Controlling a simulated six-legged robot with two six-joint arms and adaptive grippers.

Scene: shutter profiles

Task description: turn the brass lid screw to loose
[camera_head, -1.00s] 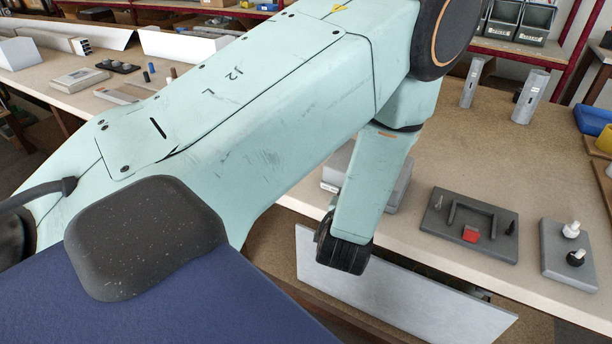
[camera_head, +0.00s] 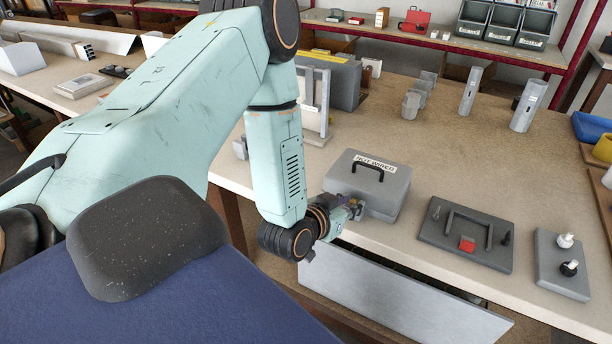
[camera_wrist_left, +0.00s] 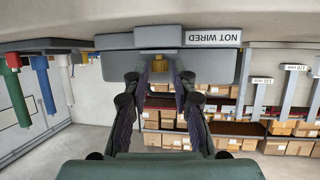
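A grey box (camera_head: 382,190) with a black handle and a NOT WIRED label stands near the front edge of the bench. It also shows in the left wrist view (camera_wrist_left: 215,66). The brass lid screw (camera_wrist_left: 159,66) shows in the left wrist view on the box side facing my gripper. My left gripper (camera_head: 357,209) is at the box's front left side. In the wrist view its two dark fingers (camera_wrist_left: 160,80) stand apart, one on each side of the screw, with gaps visible. Contact cannot be told. The head view does not show the screw clearly. My right gripper is not in view.
A dark plate (camera_head: 430,234) with a bracket and a red block lies right of the box. A grey plate (camera_head: 549,268) with a white and a black knob is farther right. Grey upright profiles (camera_head: 468,92) stand behind. Bare bench lies between them.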

